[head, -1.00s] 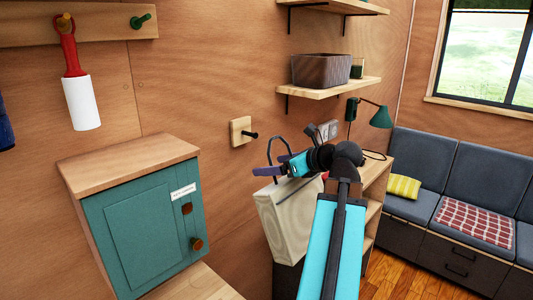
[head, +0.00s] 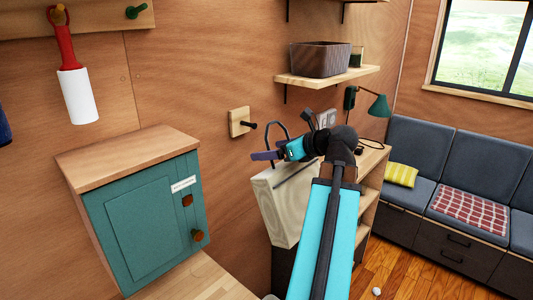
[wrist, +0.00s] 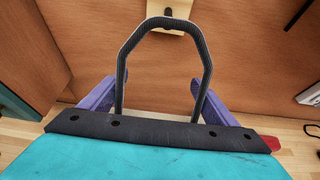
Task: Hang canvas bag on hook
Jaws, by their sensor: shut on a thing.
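The canvas bag (head: 287,210) is cream-coloured and hangs upright under my gripper (head: 266,155) in the head view. Its dark loop handle (head: 274,128) stands up above the purple fingers. My gripper is shut on the bag, at the handle's lower part. The wrist view shows the handle (wrist: 160,22) arching up between the two fingers (wrist: 152,100). The hook, a dark peg (head: 249,125) on a pale wooden plate (head: 238,122), is on the wall just left of the handle in the head view. The wrist view shows the plate (wrist: 172,10) beyond the handle's top. The loop appears apart from the peg.
A teal cabinet (head: 150,220) with a wooden top stands at the left. A red-handled roller (head: 77,95) hangs above it. A shelf (head: 330,77) with a dark basket (head: 320,59) is above right.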

